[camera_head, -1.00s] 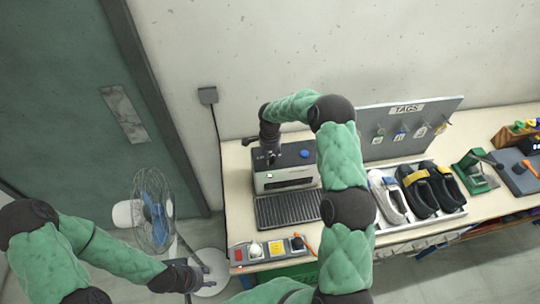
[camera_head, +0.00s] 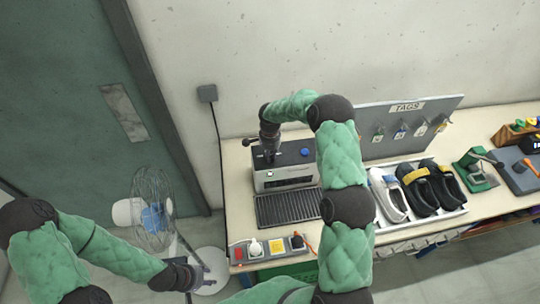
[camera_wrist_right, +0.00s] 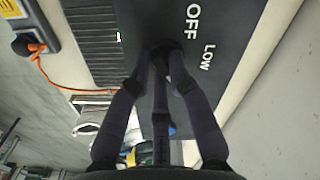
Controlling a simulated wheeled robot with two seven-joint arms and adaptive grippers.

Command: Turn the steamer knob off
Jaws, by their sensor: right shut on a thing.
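The steamer (camera_head: 287,182) is a grey and dark box with a slatted plate in front, on the left part of the bench. My right gripper (camera_head: 271,156) points down at its top left. In the right wrist view, my right gripper (camera_wrist_right: 162,62) has its fingers closed around the dark knob (camera_wrist_right: 160,47) on the steamer's dark top. The white labels OFF (camera_wrist_right: 191,22) and LOW (camera_wrist_right: 209,57) lie beside the knob. The fingers mostly hide the knob, so its pointer cannot be read. My left gripper (camera_head: 203,273) is empty, fingers apart, left of the bench.
A blue button (camera_head: 305,152) is on the steamer's top. A control strip (camera_head: 270,249) lies at the bench's front left. A shoe tray (camera_head: 452,216) and a TAGS board (camera_head: 408,128) stand to the right. A fan (camera_head: 152,212) stands on the left.

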